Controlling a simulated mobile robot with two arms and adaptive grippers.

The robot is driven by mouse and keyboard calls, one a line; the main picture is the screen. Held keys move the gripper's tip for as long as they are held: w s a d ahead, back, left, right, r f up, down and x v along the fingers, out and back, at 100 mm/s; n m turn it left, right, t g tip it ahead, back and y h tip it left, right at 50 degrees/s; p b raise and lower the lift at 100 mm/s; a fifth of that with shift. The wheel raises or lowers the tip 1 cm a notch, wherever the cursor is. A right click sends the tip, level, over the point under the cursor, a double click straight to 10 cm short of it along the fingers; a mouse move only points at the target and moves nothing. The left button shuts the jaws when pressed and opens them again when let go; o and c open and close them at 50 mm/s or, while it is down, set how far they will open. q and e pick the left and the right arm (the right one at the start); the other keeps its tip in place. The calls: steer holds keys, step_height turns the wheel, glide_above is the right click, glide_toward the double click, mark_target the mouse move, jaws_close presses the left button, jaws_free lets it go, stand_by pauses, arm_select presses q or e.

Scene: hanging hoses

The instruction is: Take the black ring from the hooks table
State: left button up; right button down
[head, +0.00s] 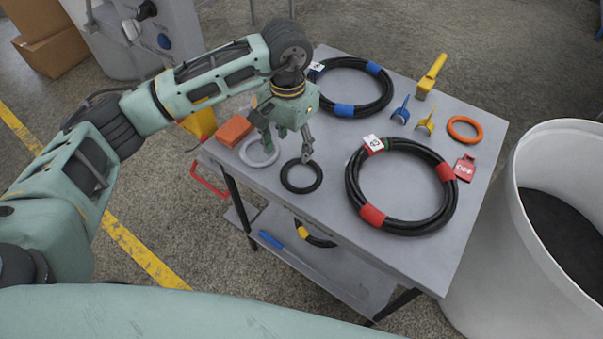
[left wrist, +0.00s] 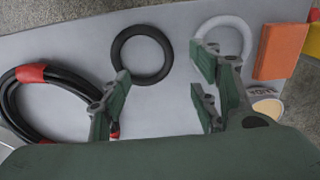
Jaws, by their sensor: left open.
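The black ring (head: 300,191) lies flat on the grey table top (head: 330,205), near its front left edge. In the left wrist view the black ring (left wrist: 168,56) lies beyond the fingers, between their two sides and towards the top. My left gripper (head: 288,154) points down above the table, just behind the ring and between it and the pale grey ring (head: 258,166). Its fingers (left wrist: 157,92) are spread and hold nothing. One fingertip overlaps the far edge of the black ring in the head view; contact cannot be told. My right gripper is not in view.
An orange block (head: 234,131) sits left of the grey ring. Coiled black hoses with red bands (head: 373,214) and blue bands (head: 344,110) lie right and behind. An orange ring (head: 464,137), hooks and a red tag (head: 465,168) lie farther right. A white bin (head: 490,270) stands right.

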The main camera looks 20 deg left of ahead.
mark_target(293, 172)
arm_select(q)
steer(key=f+p, duration=0.1)
steer(key=f, duration=0.2)
steer(key=f+p, duration=0.1)
steer(key=f, duration=0.2)
steer(key=shift+s+d+f, duration=0.1)
steer(key=shift+d+f, duration=0.1)
steer(key=shift+f, duration=0.45)
steer(key=shift+c, duration=0.2)
jaws_close()
